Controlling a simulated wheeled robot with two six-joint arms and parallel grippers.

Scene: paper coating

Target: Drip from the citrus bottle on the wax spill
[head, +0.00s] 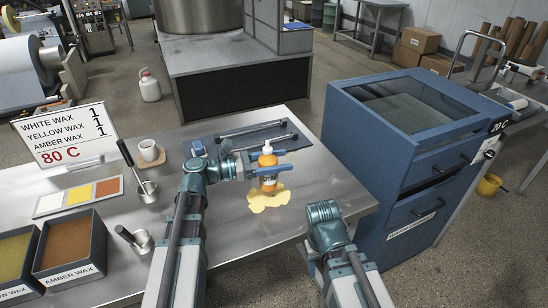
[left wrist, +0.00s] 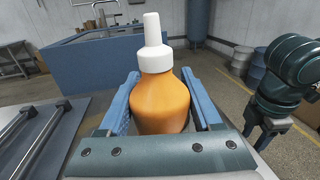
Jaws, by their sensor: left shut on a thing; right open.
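The citrus bottle (head: 267,161) is orange with a white nozzle, and it stands upright in my left gripper (head: 270,170). In the left wrist view the bottle (left wrist: 160,103) sits between the two blue fingers, nozzle up. The wax spill (head: 270,199) is a pale yellow patch on the metal table, just below and in front of the bottle in the head view. Whether the bottle's base touches the table or spill is hard to tell. My right gripper is mostly hidden beyond its wrist (head: 325,212), near the table's right front edge.
A dark mat with metal rods (head: 258,134) lies behind the bottle. A white mug (head: 148,151), metal cups, and wax boxes (head: 70,248) stand at the left. A blue cabinet (head: 400,140) stands beyond the table's right edge. The table right of the spill is clear.

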